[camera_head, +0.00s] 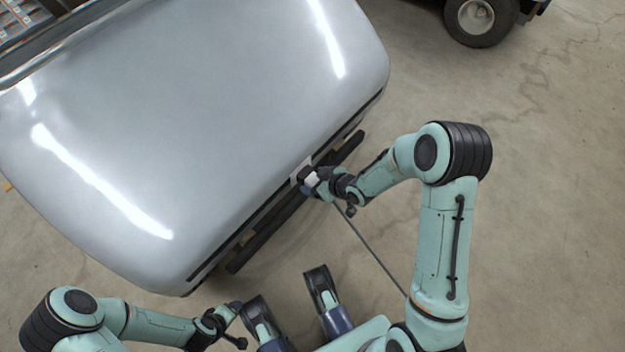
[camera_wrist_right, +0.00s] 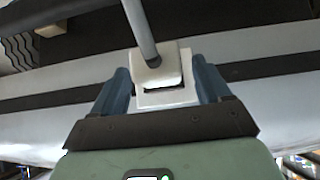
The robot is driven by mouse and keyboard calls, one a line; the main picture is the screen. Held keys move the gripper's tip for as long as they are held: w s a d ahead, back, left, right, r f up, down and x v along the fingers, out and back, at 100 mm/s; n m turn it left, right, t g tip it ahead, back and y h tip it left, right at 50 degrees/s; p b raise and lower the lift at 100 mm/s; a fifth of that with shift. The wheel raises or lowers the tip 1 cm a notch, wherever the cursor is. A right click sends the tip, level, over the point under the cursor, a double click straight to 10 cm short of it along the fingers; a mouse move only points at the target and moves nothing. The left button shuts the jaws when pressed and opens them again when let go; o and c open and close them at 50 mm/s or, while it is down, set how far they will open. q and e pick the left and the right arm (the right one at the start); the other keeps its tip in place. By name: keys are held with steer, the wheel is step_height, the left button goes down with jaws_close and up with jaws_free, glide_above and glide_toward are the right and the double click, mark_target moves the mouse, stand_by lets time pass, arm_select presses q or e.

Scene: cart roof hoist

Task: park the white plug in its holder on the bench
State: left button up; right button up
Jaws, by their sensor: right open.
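The white plug (camera_wrist_right: 158,68) sits between the two blue fingers of my right gripper (camera_wrist_right: 165,88) in the right wrist view, with a grey cable (camera_wrist_right: 139,28) running from it. A white plate (camera_wrist_right: 168,97) shows just behind the plug. In the head view my right gripper (camera_head: 316,182) is at the lower edge of the silver cart (camera_head: 230,110), around the plug (camera_head: 312,179) at a pale bracket. My right gripper is open; I cannot tell whether its fingers touch the plug. My left gripper (camera_head: 234,316) is low in the head view, away from the plug. No bench or holder is recognisable.
A dark bumper bar (camera_head: 268,232) runs along the cart's near edge. The cable (camera_head: 365,244) hangs from the plug toward my right arm. A dark-wheeled vehicle (camera_head: 480,18) stands at the top right. The concrete floor (camera_head: 560,200) on the right is clear.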

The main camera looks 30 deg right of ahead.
steer(key=c, duration=1.4)
steer(key=shift+s, duration=0.1)
steer(key=shift+s+d+p, duration=0.15)
steer(key=shift+s+d, duration=0.15)
steer(key=shift+s, duration=0.4)
steer(key=shift+s+d+p, duration=0.2)
steer(key=shift+s+d, duration=0.1)
steer(key=shift+s, duration=0.35)
steer(key=shift+s+d+p, duration=0.15)
steer(key=shift+s+d, duration=0.15)
steer(key=shift+s, duration=0.4)
